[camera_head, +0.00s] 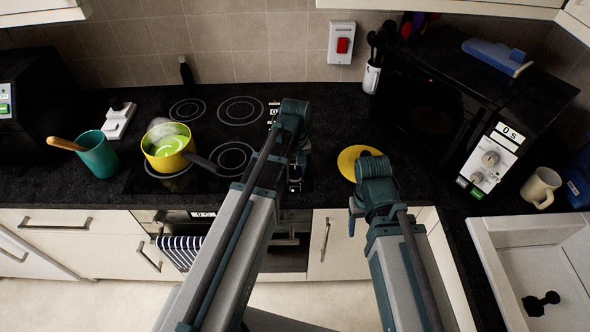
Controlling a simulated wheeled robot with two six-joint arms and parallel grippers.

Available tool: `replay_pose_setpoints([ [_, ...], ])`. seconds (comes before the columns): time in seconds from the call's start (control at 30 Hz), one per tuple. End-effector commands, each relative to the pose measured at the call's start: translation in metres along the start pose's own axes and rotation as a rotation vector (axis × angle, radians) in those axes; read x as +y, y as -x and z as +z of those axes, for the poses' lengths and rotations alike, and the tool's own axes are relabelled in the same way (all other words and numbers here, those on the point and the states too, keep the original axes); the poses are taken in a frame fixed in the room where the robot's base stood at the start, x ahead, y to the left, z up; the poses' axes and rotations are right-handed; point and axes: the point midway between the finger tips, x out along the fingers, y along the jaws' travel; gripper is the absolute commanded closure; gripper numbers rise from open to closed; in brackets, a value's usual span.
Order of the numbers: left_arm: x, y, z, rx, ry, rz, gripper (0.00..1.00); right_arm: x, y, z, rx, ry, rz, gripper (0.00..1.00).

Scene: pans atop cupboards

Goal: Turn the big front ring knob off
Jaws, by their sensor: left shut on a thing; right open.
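The black hob has its big front ring (235,158) at the front right, partly covered by the pan's handle. My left arm reaches over the hob's right side, and its gripper (295,184) points down at the control strip there. It is shut on what seems to be a hob knob, mostly hidden by the fingers. I cannot tell which ring that knob serves or how it is turned. My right gripper (353,222) is open and empty by the counter's front edge.
A yellow pan (168,162) with green contents stands on the front left ring. A teal cup (98,155) holds a wooden utensil. A yellow disc (357,162) lies beside my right wrist. A microwave (430,105), cream mug (541,188) and sink (550,265) are at the right.

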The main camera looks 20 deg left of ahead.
Motion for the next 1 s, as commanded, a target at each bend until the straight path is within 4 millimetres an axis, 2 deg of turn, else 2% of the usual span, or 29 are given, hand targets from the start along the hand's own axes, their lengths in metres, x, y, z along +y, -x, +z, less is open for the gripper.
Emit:
replay_pose_setpoints([
  [0.13, 0.000, 0.000, 0.000, 0.000, 0.002, 0.000, 1.00, 0.000, 0.000, 0.000, 0.000, 0.000, 0.000, 0.33],
  [0.17, 0.000, 0.000, 0.000, 0.000, 0.002, 0.000, 0.51, 0.000, 0.000, 0.000, 0.000, 0.000, 0.000, 0.33],
  [0.3, 0.000, 0.000, 0.000, 0.000, 0.001, 0.000, 0.25, 0.000, 0.000, 0.000, 0.000, 0.000, 0.000, 0.33],
  [0.73, 0.000, 0.004, 0.000, 0.000, 0.000, 0.000, 0.24, 0.000, 0.004, 0.000, 0.000, 0.000, 0.000, 0.33],
  [1.0, 0.000, 0.028, 0.000, 0.000, 0.000, 0.000, 0.24, 0.003, 0.028, 0.002, 0.000, 0.000, 0.000, 0.33],
])
